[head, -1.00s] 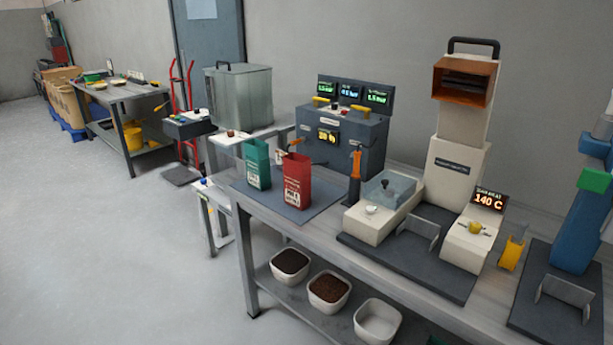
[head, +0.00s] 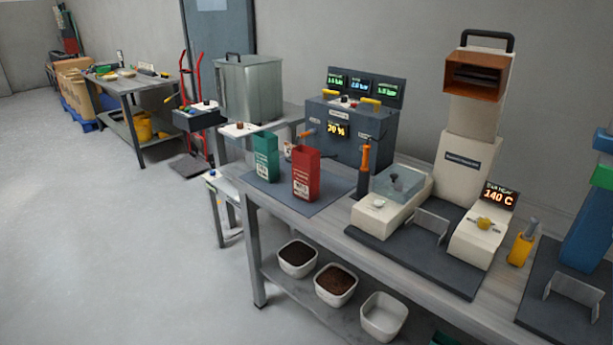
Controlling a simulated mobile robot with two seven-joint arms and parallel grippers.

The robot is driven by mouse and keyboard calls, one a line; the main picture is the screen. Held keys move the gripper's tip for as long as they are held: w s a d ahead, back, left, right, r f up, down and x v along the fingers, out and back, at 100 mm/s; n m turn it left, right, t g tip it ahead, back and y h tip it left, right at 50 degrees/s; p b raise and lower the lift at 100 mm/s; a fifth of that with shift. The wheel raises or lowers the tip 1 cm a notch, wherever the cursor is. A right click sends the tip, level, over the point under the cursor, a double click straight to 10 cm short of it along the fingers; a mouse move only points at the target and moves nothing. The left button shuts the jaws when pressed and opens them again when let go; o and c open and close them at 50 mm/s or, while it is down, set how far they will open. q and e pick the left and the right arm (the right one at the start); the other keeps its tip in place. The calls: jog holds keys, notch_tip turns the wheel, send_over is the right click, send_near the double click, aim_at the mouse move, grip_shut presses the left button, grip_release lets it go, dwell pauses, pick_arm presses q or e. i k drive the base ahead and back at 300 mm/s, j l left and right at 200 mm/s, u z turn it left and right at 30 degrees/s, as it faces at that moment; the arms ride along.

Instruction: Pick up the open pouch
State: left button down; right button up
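A green pouch (head: 265,157) and a red pouch (head: 306,174) stand upright side by side on a dark mat (head: 331,192) at the left end of the long bench. The red one is in front and to the right of the green one, with a small gap between them. Both tops look open, but I cannot see inside clearly. Neither of my grippers is in view.
A dark console with lit displays (head: 352,130) stands behind the pouches, with an orange-handled tool (head: 365,162) in front. A cream machine (head: 470,165) stands to the right. Bowls (head: 336,284) sit on the shelf below. The floor (head: 120,250) at left is clear.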

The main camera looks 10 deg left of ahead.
aim_at(305, 160)
jog(key=i+j, duration=0.35)
jog(key=j, duration=0.2)
jog(key=i+j, duration=0.35)
jog(key=j, duration=0.15)
jog(key=i+j, duration=0.4)
jog(key=j, duration=0.15)
